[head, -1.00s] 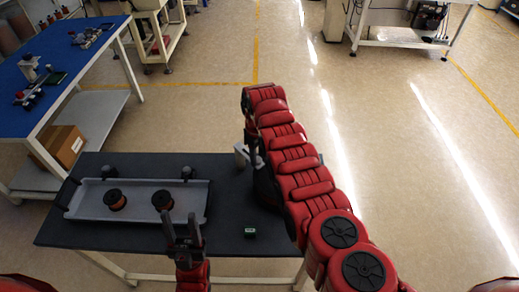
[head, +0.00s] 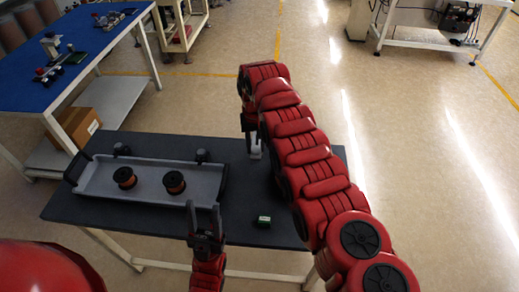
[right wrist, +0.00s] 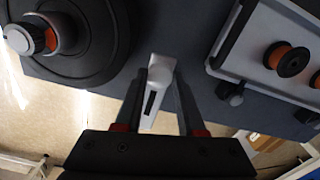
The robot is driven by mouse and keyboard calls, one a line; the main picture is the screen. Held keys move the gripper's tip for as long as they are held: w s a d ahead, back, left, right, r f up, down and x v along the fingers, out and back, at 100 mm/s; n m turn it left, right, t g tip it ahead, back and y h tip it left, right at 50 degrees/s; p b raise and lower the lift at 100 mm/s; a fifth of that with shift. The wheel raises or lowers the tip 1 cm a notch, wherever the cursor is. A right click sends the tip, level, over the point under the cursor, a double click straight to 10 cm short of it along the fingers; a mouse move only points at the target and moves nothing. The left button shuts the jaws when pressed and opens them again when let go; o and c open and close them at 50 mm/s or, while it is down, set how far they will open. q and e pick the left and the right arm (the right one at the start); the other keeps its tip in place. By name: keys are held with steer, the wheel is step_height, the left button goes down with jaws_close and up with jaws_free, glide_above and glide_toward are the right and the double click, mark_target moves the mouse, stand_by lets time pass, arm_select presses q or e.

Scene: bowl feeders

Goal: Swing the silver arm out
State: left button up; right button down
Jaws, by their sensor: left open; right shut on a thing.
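The silver arm (right wrist: 160,82) is a pale bar with a dark slot, seen in the right wrist view between the two fingers of my right gripper (right wrist: 160,100). My right gripper is shut on it. In the head view a small pale part of the silver arm (head: 256,150) shows at the tips of my right gripper (head: 250,142), and my right arm hides much around it. The round black feeder (right wrist: 75,45) with a knob lies beside the silver arm. My left gripper (head: 204,212) is open and empty over the table's front part.
A grey tray (head: 97,196) with two dark-and-orange spools (head: 124,177) (head: 174,182) lies on the dark table (head: 120,220). A small green-topped box (head: 263,221) lies right of my left gripper. A blue bench (head: 75,70) stands at the back left.

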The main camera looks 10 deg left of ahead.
steer(key=shift+a, duration=0.2)
stand_by(0.4)
steer(key=c, duration=0.5)
jaws_free()
steer(key=shift+r, duration=0.1)
steer(key=shift+r, duration=0.25)
step_height(320, 180, up, 2)
steer(key=shift+w+r+b, duration=0.1)
steer(key=shift+r+b, duration=0.05)
steer(key=shift+b, duration=0.45)
step_height(320, 180, up, 3)
steer(key=shift+a+f+p, duration=0.1)
steer(key=shift+p, duration=1)
step_height(320, 180, up, 12)
steer(key=p, duration=1.1)
steer(key=shift+f+p, duration=0.15)
steer(key=shift+p, duration=0.15)
